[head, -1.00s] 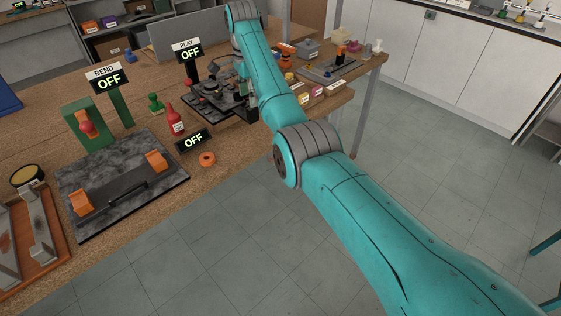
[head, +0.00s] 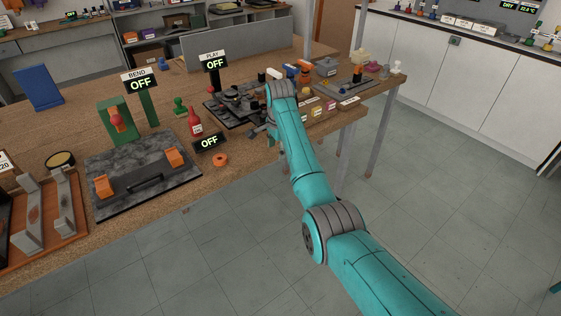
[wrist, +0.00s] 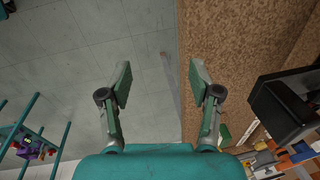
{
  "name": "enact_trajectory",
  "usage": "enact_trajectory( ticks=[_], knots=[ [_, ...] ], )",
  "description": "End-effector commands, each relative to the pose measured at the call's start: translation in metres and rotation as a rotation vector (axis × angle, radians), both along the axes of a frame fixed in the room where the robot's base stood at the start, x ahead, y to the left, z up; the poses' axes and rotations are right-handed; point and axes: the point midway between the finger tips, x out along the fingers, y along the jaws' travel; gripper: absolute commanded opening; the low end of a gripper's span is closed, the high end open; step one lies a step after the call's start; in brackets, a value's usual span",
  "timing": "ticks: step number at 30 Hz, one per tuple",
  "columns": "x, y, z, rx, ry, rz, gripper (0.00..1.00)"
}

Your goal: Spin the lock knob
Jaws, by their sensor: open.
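I cannot single out a lock knob for sure. A dark fixture (head: 228,108) with small raised parts stands on the bench under the PLAY sign (head: 214,62), which reads OFF; my arm hides part of its right side. My gripper (head: 262,133) is small and partly hidden by my arm, near the front edge of the bench beside the dark fixture. In the wrist view my gripper (wrist: 162,78) is open and empty, its fingers spread over the floor and the bench edge. A black block-like part (wrist: 285,106) shows at the right there, apart from the fingers.
The wooden bench (head: 75,125) also holds a grey slab (head: 125,195) with orange blocks, a red bottle (head: 195,124), an orange ring (head: 220,160) and a BEND sign (head: 138,78). Several small items sit right of my arm. The floor (head: 240,255) in front is clear.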

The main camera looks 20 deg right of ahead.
Motion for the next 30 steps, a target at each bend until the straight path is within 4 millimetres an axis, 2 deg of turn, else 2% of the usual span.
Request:
enact_trajectory(
  ticks=[3,9,27,30],
  knots=[
    [-0.004,0.001,-0.018,-0.004,-0.013,0.019,0.63],
    [-0.007,0.002,-0.033,-0.008,-0.032,0.039,0.63],
    [-0.008,0.002,-0.038,-0.01,-0.037,0.044,0.63],
    [-0.01,0.002,-0.047,-0.011,-0.042,0.052,0.63]
  ],
)
